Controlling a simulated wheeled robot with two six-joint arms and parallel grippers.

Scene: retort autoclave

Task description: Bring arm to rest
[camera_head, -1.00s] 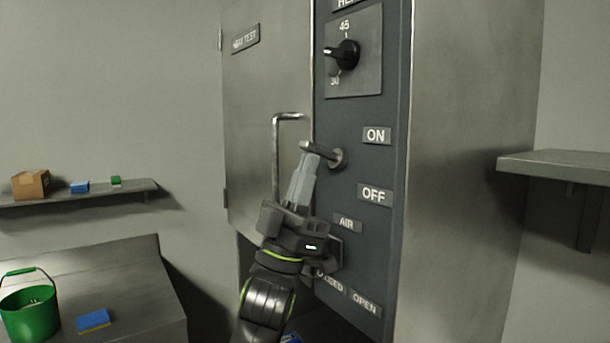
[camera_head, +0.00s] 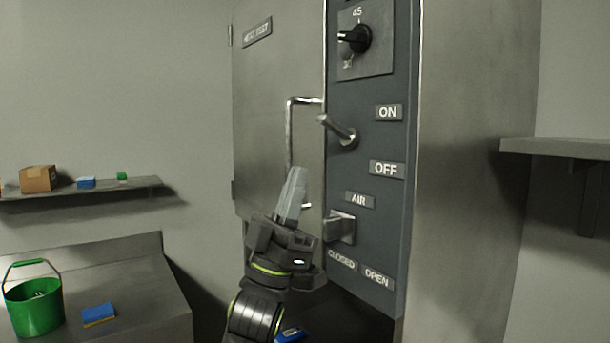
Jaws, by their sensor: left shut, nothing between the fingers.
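My left gripper (camera_head: 297,174) is shut and empty, pointing up in front of the steel door (camera_head: 265,130). Its fingertips overlap the lower part of the door handle (camera_head: 290,130) in the picture; I cannot tell whether they touch. The ON/OFF lever (camera_head: 338,129) sticks out from the dark control panel (camera_head: 372,235), up and to the right of the fingertips, apart from them. The lever's tip points up and left, nearer the ON label than the OFF label. My right gripper is not in view.
A black dial (camera_head: 356,39) sits above the lever. A square AIR handle (camera_head: 341,227) is just right of my gripper. A green bucket (camera_head: 34,308) and a sponge (camera_head: 98,314) stand on the left bench. A right shelf (camera_head: 560,150) juts out. A blue item (camera_head: 290,335) lies low beside my arm.

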